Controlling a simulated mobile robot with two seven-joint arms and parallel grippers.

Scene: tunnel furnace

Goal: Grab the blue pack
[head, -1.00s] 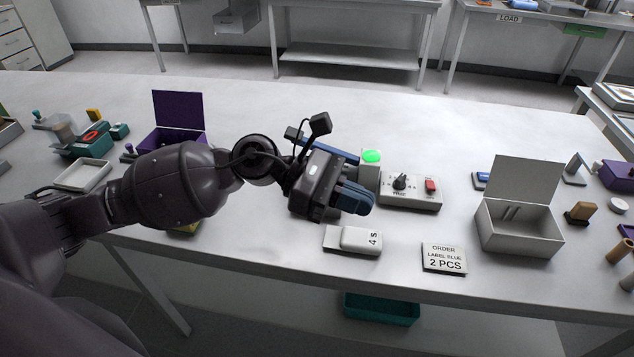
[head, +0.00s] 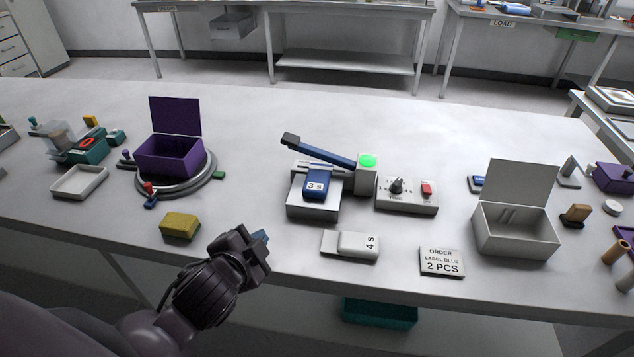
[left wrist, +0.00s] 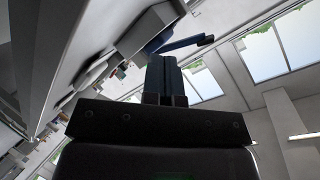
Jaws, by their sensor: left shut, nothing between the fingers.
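The blue pack (head: 317,185), marked "3 s", lies on the grey bed of a press (head: 313,207) below its raised blue lever arm (head: 325,151). My left gripper (head: 262,238) is shut and empty near the table's front edge, left of and nearer than the blue pack, apart from it. Its closed fingers also show in the left wrist view (left wrist: 165,78). The blue pack cannot be made out in the left wrist view. My right gripper is in neither view.
A white pack (head: 352,245) marked "4 s" and an order card (head: 441,262) lie in front. A control box with dial (head: 405,208) and an open grey box (head: 518,236) stand right. A yellow block (head: 180,226) and an open purple box (head: 170,157) are left.

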